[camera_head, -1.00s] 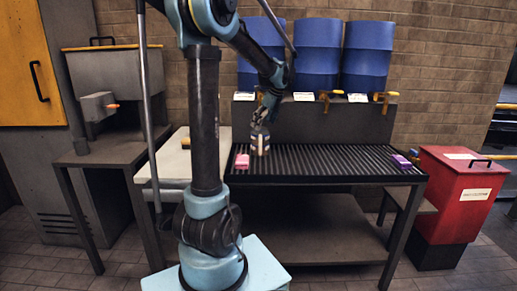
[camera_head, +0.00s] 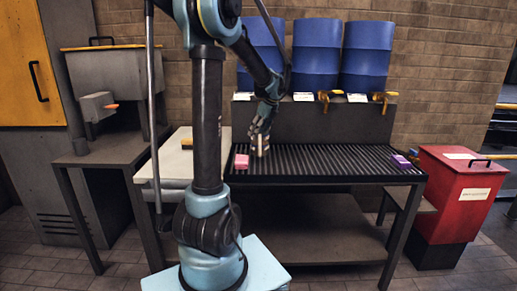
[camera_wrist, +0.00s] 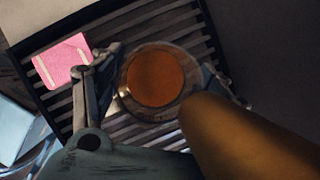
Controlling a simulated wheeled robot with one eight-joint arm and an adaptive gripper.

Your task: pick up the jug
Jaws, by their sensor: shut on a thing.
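The jug (camera_wrist: 155,78) shows from above in the wrist view as a round vessel with a pale rim and an orange-brown inside. In the head view it is a small, pale, upright shape (camera_head: 261,148) at the slatted rack, partly hidden by my fingers. My gripper (camera_head: 260,140) is shut on the jug, with one finger on each side of it in the wrist view (camera_wrist: 172,85). I cannot tell whether the jug's base touches the slats.
A pink block (camera_head: 242,161) lies left of the jug on the slatted rack (camera_head: 330,160). A purple block (camera_head: 401,161) lies at the right end. Blue barrels (camera_head: 317,55) with yellow taps (camera_head: 383,98) stand behind. A blurred brown shape (camera_wrist: 240,140) fills the wrist view's lower right.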

